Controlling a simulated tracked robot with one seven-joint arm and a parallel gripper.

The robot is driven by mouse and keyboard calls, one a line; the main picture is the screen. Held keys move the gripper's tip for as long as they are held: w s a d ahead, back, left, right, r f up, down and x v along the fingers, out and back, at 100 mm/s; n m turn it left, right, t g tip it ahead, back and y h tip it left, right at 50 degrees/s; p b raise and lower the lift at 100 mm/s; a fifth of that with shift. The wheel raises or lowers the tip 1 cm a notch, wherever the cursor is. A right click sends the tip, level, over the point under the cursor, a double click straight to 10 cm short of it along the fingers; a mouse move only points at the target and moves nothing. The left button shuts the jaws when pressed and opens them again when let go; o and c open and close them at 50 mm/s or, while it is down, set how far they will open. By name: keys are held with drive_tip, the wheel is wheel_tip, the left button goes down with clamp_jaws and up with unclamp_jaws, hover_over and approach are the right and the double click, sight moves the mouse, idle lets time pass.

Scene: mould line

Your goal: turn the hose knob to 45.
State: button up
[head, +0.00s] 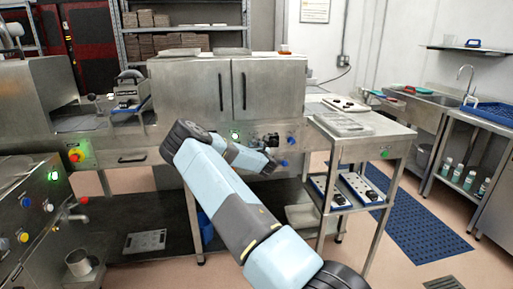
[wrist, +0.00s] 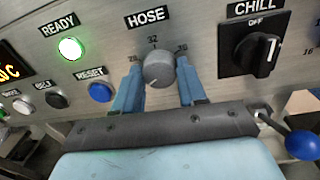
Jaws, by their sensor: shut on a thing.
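The hose knob (wrist: 158,68) is a round grey dial under the HOSE label on a steel panel. Its pale pointer mark faces down and to the left. Scale numbers that look like 28, 32 and 36 show above it; the lower scale is hidden. My gripper (wrist: 159,80) has one blue finger on each side of the knob and is shut on it. In the head view my gripper (head: 272,163) is small and partly hidden at the panel below the steel cabinet, and the knob cannot be made out clearly.
Right of the knob is the black CHILL switch (wrist: 255,50), with a blue ball-ended lever (wrist: 301,144) below it. Left are the lit green READY lamp (wrist: 70,48) and blue RESET button (wrist: 100,92). A steel side table (head: 376,136) stands right of the machine.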

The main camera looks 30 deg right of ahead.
drive_tip(key=m, duration=1.2)
drive_tip(key=m+h, duration=0.1)
drive_tip(key=m, duration=0.5)
drive_tip(key=shift+s+d+f+m, duration=0.2)
drive_tip(key=shift+d+f+m, duration=0.05)
drive_tip(key=shift+f+m, duration=0.15)
drive_tip(key=m, duration=0.6)
drive_tip(key=shift+a+f+m+h, duration=0.1)
drive_tip(key=shift+m+h, duration=0.2)
drive_tip(key=m, duration=1.5)
drive_tip(key=m+g, duration=0.1)
drive_tip(key=m, duration=0.7)
drive_tip(key=shift+w+a+r, duration=0.1)
drive_tip(key=shift+a+r, duration=0.1)
drive_tip(key=shift+a, duration=0.05)
drive_tip(key=shift+m, duration=0.3)
